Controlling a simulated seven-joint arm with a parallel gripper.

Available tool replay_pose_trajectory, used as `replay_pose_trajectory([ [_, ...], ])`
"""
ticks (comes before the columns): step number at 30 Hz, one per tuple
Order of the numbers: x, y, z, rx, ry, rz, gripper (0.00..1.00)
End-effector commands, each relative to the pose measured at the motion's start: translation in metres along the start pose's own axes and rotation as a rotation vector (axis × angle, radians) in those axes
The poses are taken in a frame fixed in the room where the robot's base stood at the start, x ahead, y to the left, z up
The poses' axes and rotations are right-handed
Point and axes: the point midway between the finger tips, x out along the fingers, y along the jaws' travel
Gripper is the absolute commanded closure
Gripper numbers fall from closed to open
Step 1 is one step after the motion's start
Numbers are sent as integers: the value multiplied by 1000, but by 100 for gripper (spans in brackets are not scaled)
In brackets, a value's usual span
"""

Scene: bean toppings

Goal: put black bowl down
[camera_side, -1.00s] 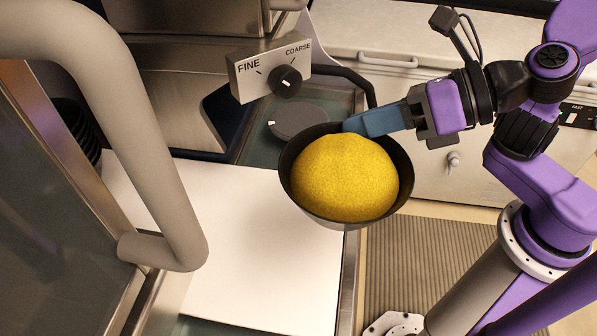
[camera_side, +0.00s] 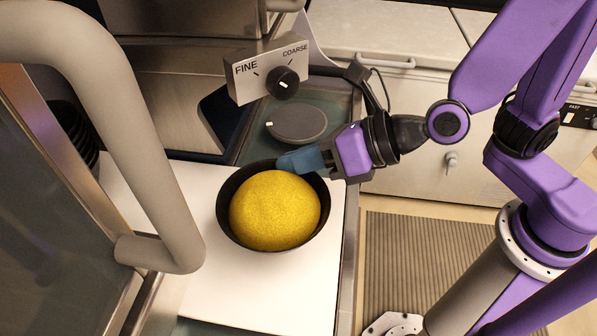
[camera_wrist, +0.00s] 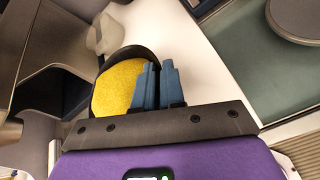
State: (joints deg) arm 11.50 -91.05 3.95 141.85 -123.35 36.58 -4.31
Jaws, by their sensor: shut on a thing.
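The black bowl (camera_side: 226,229) is filled with a heaped yellow mass (camera_side: 275,210) and is over the white board (camera_side: 205,295) in the side view. It looks close to level; I cannot tell whether its base touches the board. My gripper (camera_side: 290,162), with blue fingers, is shut on the bowl's back right rim. In the wrist view the blue fingers (camera_wrist: 158,84) sit at the rim of the bowl (camera_wrist: 138,52), with the yellow mass (camera_wrist: 116,88) to their left. The gripper hides part of the bowl there.
A grey round disc (camera_side: 297,123) lies behind the board, below the FINE/COARSE dial box (camera_side: 268,70). A thick grey curved handle (camera_side: 150,150) stands left of the bowl. The board's front part is clear.

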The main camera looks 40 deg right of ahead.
Motion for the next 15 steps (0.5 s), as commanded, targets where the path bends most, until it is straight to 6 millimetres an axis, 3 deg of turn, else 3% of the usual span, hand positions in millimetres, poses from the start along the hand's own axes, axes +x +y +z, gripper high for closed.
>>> replay_pose_trajectory([
  [6,12,-10,-18,-2,0,-2,100],
  [15,15,-12,-23,2,-2,2,100],
])
